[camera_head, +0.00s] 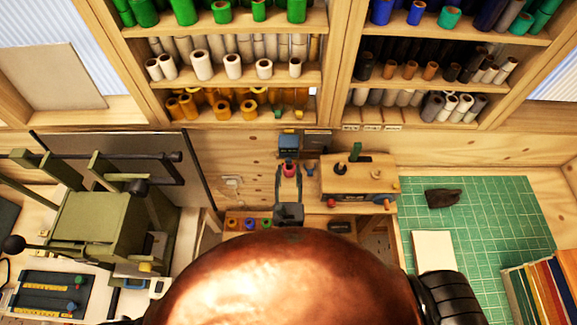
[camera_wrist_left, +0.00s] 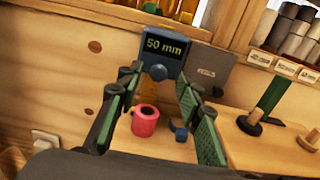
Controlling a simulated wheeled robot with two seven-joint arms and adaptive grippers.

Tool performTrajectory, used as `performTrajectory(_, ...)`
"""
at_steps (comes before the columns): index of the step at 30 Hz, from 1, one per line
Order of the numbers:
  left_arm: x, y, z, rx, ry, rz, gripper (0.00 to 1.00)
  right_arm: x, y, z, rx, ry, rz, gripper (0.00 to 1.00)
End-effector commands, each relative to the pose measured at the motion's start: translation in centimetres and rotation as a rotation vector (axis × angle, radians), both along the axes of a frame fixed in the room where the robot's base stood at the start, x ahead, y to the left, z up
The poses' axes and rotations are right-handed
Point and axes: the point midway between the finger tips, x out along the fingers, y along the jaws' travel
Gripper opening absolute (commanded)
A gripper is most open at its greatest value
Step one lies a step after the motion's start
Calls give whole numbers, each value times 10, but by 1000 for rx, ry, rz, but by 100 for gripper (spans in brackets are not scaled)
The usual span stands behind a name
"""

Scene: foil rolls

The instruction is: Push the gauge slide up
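The gauge (camera_head: 289,141) is a dark blue block on the wooden back wall in the head view. In the left wrist view its slide (camera_wrist_left: 164,52) has a display reading "50 mm" and a round blue knob on its lower edge. My left gripper (camera_wrist_left: 158,86) is open and empty, its two green-padded fingers pointing at the gauge from just below, one either side of the knob. I cannot tell whether they touch the slide. In the head view the left gripper (camera_head: 289,178) is below the gauge. My right gripper is not in view.
A pink-red roll (camera_wrist_left: 145,120) and a small blue piece (camera_wrist_left: 178,130) show between the fingers, beyond them. A grey plate (camera_wrist_left: 207,70) is right of the gauge. A wooden box (camera_head: 357,178) stands to the right. A green press (camera_head: 95,225) is at left; shelves of rolls are above.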

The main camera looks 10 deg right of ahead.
Motion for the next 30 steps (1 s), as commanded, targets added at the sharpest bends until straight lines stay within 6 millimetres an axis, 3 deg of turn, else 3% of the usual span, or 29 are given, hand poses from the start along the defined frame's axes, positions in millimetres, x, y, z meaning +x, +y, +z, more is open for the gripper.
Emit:
performTrajectory(3,-21,3,0,0,1,-1,34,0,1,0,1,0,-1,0)
performTrajectory(9,-41,7,1,-1,-1,0,34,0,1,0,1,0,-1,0)
performTrajectory(30,-44,6,1,-1,-1,-1,34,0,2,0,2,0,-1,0)
